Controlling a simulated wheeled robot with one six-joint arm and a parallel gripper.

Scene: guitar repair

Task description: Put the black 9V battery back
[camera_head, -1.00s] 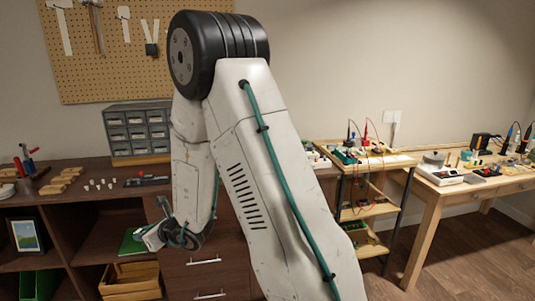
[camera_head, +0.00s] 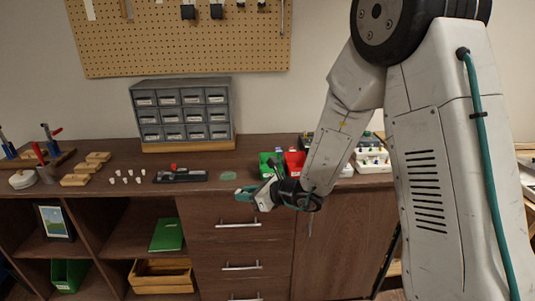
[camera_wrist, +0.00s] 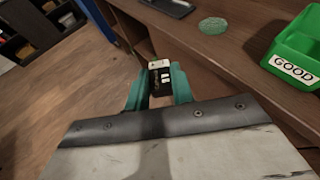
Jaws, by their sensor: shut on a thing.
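My gripper (camera_head: 252,194) is in front of the cabinet's front edge in the head view, its jaws pointing left. In the wrist view the teal fingers of my gripper (camera_wrist: 158,88) are shut on the black 9V battery (camera_wrist: 160,90), which has a pale end with its terminals. The battery is held clear of any surface. A green bin (camera_wrist: 297,52) labelled GOOD stands on the cabinet top to the right in the wrist view. The green bin (camera_head: 266,166) also shows in the head view beside a red bin (camera_head: 294,163).
The dark cabinet top (camera_head: 240,150) has a round green mat (camera_head: 228,176) and a black tray (camera_head: 181,176). A grey drawer unit (camera_head: 183,112) stands at the back. Wooden blocks (camera_head: 75,180) and small white pieces (camera_head: 125,177) lie to the left. Drawers and open shelves are below.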

